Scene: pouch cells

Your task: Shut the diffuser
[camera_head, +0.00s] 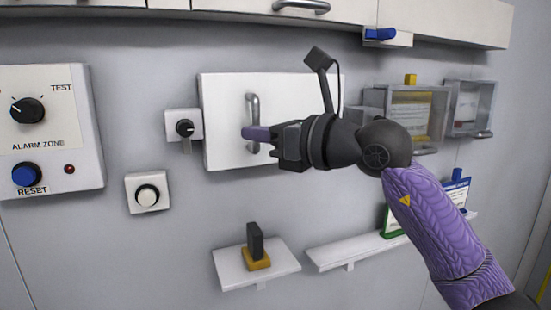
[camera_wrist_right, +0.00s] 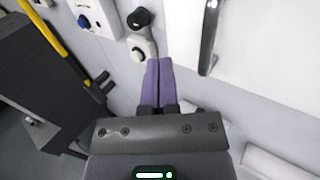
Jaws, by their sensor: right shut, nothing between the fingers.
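No part in view is clearly labelled as the diffuser. A white panel (camera_head: 225,100) on the wall carries a vertical metal handle (camera_head: 252,104), which also shows in the wrist view (camera_wrist_right: 209,38). I cannot tell whether the panel stands slightly open. My right gripper (camera_head: 246,132) is in front of the panel, its purple fingers together and empty, pointing left near the handle's lower end. In the wrist view the fingertips (camera_wrist_right: 159,62) lie left of the handle, apart from it in the picture. My left gripper is out of view.
Left of the panel are a black knob (camera_head: 184,128), a white round button (camera_head: 147,195) and an alarm box (camera_head: 50,165). Below are a small shelf (camera_head: 277,272) with a dark block and a longer shelf (camera_head: 345,251). Clear boxes (camera_head: 418,97) hang to the right.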

